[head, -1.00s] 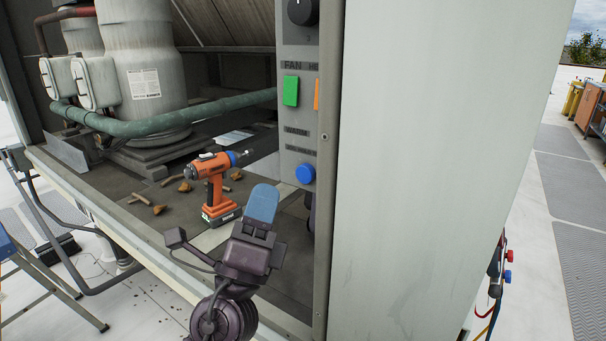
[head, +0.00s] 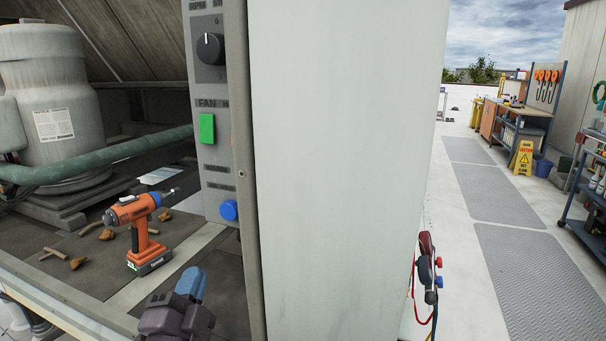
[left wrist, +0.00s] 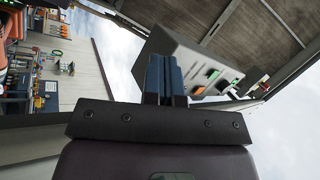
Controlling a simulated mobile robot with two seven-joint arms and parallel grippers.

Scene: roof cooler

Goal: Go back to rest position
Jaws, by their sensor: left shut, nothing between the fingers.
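My left gripper (head: 190,284) is at the bottom of the head view, in front of the open cooler housing and below the control panel. In the left wrist view its blue fingers (left wrist: 164,76) are together, with nothing between them. The control panel (head: 217,160) carries a black knob, a green fan switch and a blue button; it also shows in the left wrist view (left wrist: 178,65). My right gripper is not in view.
An orange drill (head: 141,230) stands on the housing floor among wood scraps and brown lumps. A large pale side panel (head: 345,170) fills the middle. Hoses with gauges (head: 428,270) hang at its right edge. The roof walkway (head: 497,200) at right is clear.

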